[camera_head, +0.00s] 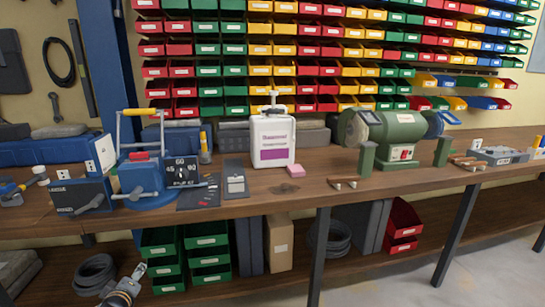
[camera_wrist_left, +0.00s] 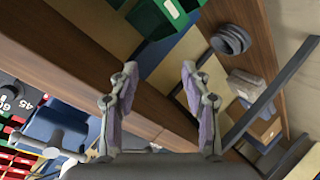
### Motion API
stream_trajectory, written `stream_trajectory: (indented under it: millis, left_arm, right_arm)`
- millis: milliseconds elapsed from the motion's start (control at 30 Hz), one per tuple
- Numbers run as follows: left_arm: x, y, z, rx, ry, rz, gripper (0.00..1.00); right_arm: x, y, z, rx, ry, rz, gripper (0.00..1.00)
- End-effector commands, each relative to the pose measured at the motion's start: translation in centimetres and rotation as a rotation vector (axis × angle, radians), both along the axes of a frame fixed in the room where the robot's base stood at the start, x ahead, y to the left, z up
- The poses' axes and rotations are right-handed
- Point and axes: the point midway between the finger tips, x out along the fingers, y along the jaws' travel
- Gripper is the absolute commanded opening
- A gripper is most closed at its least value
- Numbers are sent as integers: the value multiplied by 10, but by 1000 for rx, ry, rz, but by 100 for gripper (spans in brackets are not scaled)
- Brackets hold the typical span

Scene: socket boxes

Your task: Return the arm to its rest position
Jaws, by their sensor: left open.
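My left gripper (camera_head: 134,277) is low at the bottom left of the head view, in front of the workbench and below its top. It is beside the green drawers under the bench. In the left wrist view the two fingers of the left gripper (camera_wrist_left: 158,68) are spread apart, with nothing between them. The wrist view is tilted, with the wooden bench edge (camera_wrist_left: 80,40) running diagonally behind the fingers. My right gripper is in neither view.
The workbench (camera_head: 330,195) holds a blue vise-like machine (camera_head: 140,177), a white jug (camera_head: 272,142) and a green bench grinder (camera_head: 400,132). Below are green drawers (camera_head: 208,258), a cardboard box (camera_head: 279,245) and red bins (camera_head: 404,220). A dark table leg (camera_head: 318,260) stands mid-front. Floor at right is clear.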

Motion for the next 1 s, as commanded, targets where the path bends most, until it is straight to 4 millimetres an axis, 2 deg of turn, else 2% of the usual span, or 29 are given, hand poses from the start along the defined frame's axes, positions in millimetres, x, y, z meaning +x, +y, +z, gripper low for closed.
stream_trajectory:
  millis: [33, 100, 167, 200, 300, 400, 500, 700, 733, 767, 1000]
  left_arm:
    - [-17, -6, -43, 44, 114, -27, 48]
    - [-45, -15, -100, 128, 281, -96, 48]
    - [-72, -26, -146, 188, 420, -171, 48]
    - [-92, -35, -174, 222, 507, -230, 48]
    - [-142, -61, -235, 292, 698, -391, 48]
    - [-188, -86, -278, 334, 838, -549, 48]
    - [-230, -111, -311, 359, 940, -699, 48]
    - [-305, -160, -355, 376, 1073, -987, 48]
    - [-315, -166, -357, 377, 1085, -1023, 48]
    - [-315, -161, -344, 384, 1085, -1014, 48]
    - [-353, -149, -334, 390, 1101, -999, 48]
  right_arm:
    - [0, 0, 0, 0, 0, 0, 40]
    - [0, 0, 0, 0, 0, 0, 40]
    - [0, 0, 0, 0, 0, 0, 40]
    - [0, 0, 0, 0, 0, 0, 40]
    - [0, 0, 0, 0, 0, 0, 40]
    - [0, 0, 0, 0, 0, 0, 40]
    - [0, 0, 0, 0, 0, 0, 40]
    - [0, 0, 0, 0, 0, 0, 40]
    - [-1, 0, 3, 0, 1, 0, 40]
    - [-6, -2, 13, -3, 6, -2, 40]
    - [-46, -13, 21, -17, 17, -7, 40]
